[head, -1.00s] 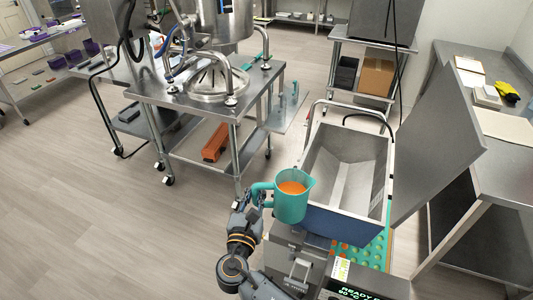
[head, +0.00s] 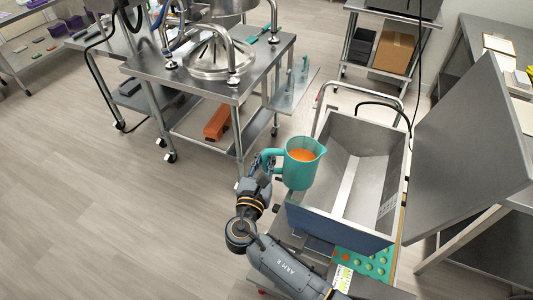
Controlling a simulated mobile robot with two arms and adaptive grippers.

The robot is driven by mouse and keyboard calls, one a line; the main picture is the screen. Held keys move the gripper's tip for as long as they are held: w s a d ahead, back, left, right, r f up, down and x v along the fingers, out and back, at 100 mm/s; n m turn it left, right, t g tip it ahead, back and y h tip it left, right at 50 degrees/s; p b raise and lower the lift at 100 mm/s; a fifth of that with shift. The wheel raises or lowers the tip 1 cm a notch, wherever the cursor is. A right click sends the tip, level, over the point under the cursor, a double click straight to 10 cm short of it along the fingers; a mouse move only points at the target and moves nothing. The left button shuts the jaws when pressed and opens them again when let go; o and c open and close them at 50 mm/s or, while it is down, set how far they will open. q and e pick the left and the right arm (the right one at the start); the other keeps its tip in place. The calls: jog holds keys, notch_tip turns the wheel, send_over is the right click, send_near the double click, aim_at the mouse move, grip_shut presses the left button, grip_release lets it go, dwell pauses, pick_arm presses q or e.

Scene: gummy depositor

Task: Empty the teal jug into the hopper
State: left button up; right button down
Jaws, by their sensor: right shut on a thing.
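The teal jug (head: 299,172) holds orange liquid and is upright or nearly so. My right gripper (head: 268,162) is shut on its handle at the jug's left side. The jug is held at the left edge of the open steel hopper (head: 378,137), in front of part of its rim. The hopper's inside looks empty, with sloping walls and a pale strip along the bottom. The jug hides part of the hopper's left wall. My left gripper is not in view.
The raised hopper lid (head: 468,150) stands to the right. A green tray with round cavities (head: 372,264) lies below the hopper's front. A steel cart (head: 190,80) with a round vessel part stands at the left. Open floor (head: 90,220) lies at lower left.

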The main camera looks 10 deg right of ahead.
aim_at(273, 154)
jog(key=shift+s+d+r, duration=0.1)
jog(key=shift+s+r, duration=0.15)
jog(key=shift+r, duration=0.35)
jog(key=shift+d+r+m, duration=0.15)
jog(key=shift+r+m, duration=0.05)
jog(key=shift+m, duration=0.1)
jog(key=shift+w+d+r+m+p, duration=0.15)
jog(key=shift+d+m+p, duration=0.15)
jog(key=shift+p, duration=0.1)
jog(key=shift+d+r+m, duration=0.25)
jog(key=shift+r+m, duration=0.05)
jog(key=shift+r, duration=0.2)
jog(key=shift+d+r+m+p, duration=0.3)
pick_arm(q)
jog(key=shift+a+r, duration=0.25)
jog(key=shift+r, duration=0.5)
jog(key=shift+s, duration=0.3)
